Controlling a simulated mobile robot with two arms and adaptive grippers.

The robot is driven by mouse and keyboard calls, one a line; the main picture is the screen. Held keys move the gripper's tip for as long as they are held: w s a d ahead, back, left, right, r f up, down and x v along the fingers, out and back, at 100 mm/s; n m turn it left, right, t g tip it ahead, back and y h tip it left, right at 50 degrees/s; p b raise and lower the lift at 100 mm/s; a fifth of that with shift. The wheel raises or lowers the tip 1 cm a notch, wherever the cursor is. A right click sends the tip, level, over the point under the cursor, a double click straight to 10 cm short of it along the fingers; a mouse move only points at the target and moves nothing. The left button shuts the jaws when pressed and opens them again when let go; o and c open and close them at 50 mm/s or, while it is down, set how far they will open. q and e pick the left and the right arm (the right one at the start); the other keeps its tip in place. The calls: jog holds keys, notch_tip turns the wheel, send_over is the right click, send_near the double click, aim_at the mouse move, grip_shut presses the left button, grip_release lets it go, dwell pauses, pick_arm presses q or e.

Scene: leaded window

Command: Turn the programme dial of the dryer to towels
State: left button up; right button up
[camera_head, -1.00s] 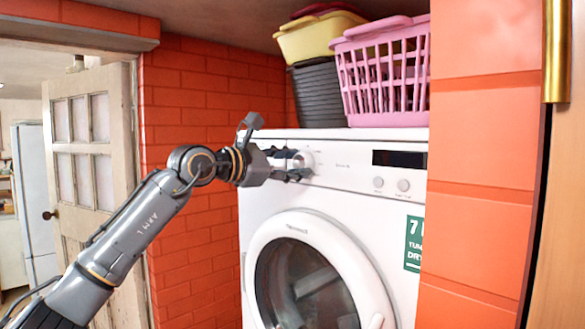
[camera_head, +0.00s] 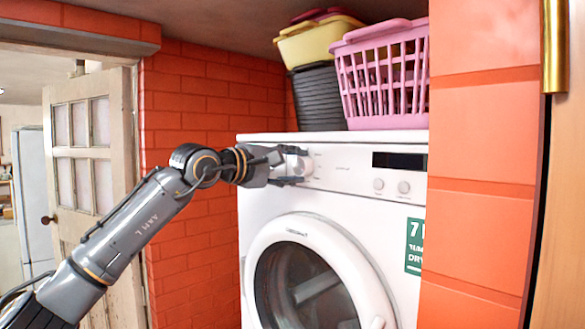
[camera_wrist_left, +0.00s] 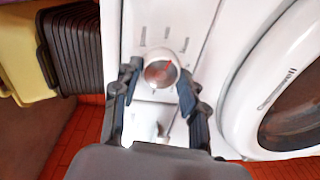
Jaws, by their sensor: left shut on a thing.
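The white dryer (camera_head: 340,195) stands against the brick wall, with its round door below the control panel. Its programme dial (camera_head: 306,165) is at the left end of the panel. In the left wrist view the dial (camera_wrist_left: 161,71) shows a grey face with a red pointer mark, and short printed marks stand around it, too small to read. My left gripper (camera_head: 295,167) is at the panel, shut on the dial, with one finger on each side of it (camera_wrist_left: 158,88). The fingers partly hide the dial in the head view. My right gripper is not in view.
Two small knobs (camera_head: 391,186) and a dark display (camera_head: 400,161) are further right on the panel. An orange brick pillar (camera_head: 480,150) borders the dryer's right side.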

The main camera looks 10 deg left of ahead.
pick_arm(q)
jog(key=m, duration=1.2)
jog(key=shift+d+t+p, duration=0.1)
jog(key=shift+t+p, duration=0.2)
jog(key=shift+t, duration=0.1)
jog(key=m+p, duration=0.1)
jog(key=m, duration=0.3)
jog(key=m+p, duration=0.1)
jog(key=m, duration=0.2)
jog(key=shift+m+t+p, duration=0.3)
jog(key=shift+p, duration=0.05)
jog(key=shift+s+m+p, duration=0.1)
jog(key=shift+m+p, duration=0.2)
jog(key=shift+m, duration=0.7)
jog(key=shift+f+m, duration=0.2)
jog(key=shift+m, duration=0.5)
jog(key=o, duration=1.2)
jog(key=shift+c, duration=0.2)
